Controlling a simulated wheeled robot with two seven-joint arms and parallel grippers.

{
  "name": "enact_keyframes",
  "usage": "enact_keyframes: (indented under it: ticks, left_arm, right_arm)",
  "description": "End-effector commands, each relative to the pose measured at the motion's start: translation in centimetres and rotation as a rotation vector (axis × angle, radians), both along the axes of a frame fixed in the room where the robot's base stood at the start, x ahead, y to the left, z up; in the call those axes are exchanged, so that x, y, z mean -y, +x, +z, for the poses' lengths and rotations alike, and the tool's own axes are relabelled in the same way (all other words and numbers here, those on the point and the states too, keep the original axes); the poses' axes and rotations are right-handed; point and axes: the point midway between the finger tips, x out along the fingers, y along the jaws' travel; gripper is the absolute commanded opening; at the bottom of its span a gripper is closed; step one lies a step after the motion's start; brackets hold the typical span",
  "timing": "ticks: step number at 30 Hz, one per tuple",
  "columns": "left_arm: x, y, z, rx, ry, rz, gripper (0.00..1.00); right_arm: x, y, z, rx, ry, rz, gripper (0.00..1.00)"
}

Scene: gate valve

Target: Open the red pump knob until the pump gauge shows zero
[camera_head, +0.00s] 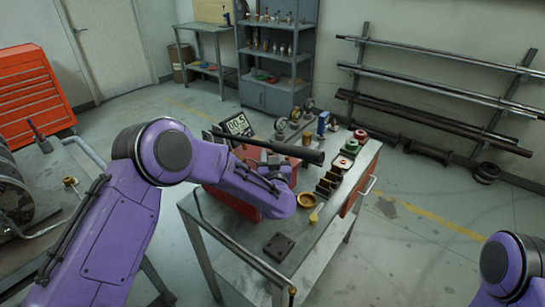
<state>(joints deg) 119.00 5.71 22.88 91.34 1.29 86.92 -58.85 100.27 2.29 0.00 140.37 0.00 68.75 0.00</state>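A pump gauge (237,125) with a dark digital display stands at the back left of the workbench; it seems to read 00.5, but the digits are small. A red pump body (232,202) sits below it, largely covered by my purple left arm. A dark bar (306,154) runs across above it. I cannot make out the red pump knob; it may be hidden behind my arm. My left gripper (272,158) is over the red body, mostly hidden by my wrist, and its fingers are not clear. My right arm shows at the lower right, its gripper out of view.
The workbench (235,245) also holds a dark plate (279,247), a yellow-brown bowl (306,200), a black slotted rack (328,184) and red and green round parts (350,147). Wall-mounted pipes (440,90) are at the right. Floor to the right of the bench is open.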

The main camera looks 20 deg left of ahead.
Motion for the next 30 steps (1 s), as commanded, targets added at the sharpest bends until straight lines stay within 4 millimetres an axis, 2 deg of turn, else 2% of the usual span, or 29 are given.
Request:
enact_keyframes:
  ticks: [14, 30]
  left_arm:
    - [-0.3, -0.3, -0.3, 0.003, -0.002, 0.358, 0.13]
    - [-0.8, -0.9, -0.5, 0.001, -0.002, 0.777, 0.13]
  right_arm:
    - [0.0, 0.0, -1.7, 0.0, 0.0, 0.0, 0.0]
    - [0.0, 0.0, -6.0, 0.0, 0.0, 0.0, 0.0]
